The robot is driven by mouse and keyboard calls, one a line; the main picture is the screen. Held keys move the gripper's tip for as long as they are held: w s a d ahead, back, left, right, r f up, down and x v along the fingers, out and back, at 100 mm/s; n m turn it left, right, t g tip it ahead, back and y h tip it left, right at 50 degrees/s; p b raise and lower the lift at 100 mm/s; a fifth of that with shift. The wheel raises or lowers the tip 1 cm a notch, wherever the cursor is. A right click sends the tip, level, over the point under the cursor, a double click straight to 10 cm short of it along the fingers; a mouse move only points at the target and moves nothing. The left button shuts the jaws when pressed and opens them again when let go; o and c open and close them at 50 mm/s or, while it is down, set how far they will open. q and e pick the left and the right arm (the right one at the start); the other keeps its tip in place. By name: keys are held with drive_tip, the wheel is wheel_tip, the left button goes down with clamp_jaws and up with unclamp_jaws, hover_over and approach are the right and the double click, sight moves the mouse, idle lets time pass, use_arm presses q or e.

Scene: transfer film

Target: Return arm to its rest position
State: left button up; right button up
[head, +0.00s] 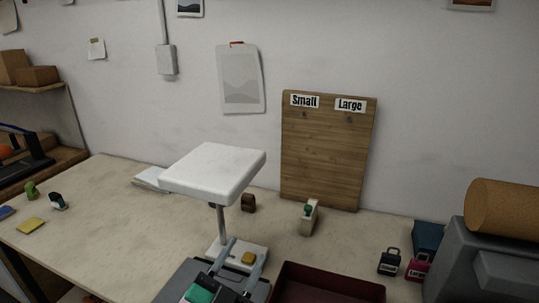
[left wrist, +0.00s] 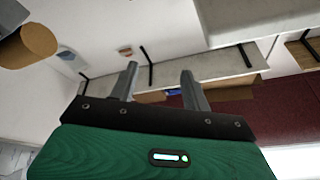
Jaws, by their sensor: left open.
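My left gripper (head: 246,250) is at the bottom middle of the head view, in front of the foot of a white square-topped stand (head: 213,170). Its two grey fingers are apart and nothing shows between them. In the left wrist view the gripper (left wrist: 160,75) also shows open and empty, with shelves and walls beyond it. My right gripper is in neither view.
A dark red tray (head: 330,285) lies right of the gripper. A wooden board (head: 330,150) labelled Small and Large stands against the wall. Padlocks (head: 389,262) and a grey machine (head: 490,265) are at right. The table (head: 110,215) is mostly clear at left.

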use_arm(q)
drive_tip(key=s+a+f+n+g+y, duration=0.2)
drive_tip(key=a+f+n+g+y, duration=0.25)
drive_tip(key=a+f, duration=0.35)
drive_tip(key=s+a+f+n+g+y, duration=0.25)
drive_tip(key=a+f+n+y, duration=0.2)
drive_tip(key=f, duration=0.65)
drive_tip(key=s+a+f+g, duration=0.3)
drive_tip(key=s+f+g, duration=0.25)
drive_tip(key=s, duration=0.25)
drive_tip(key=s+a+f+g, duration=0.35)
drive_tip(key=s+f, duration=0.25)
drive_tip(key=s, duration=0.2)
wheel_tip(320, 180, down, 32)
drive_tip(key=d+g, duration=0.1)
drive_tip(key=s+a+f+g+y, duration=0.1)
drive_tip(key=s+a+f, duration=0.2)
drive_tip(key=s+f, duration=1.5)
drive_tip(key=shift+s+g, duration=0.3)
drive_tip(key=shift+s, duration=0.35)
drive_tip(key=shift+f, duration=0.1)
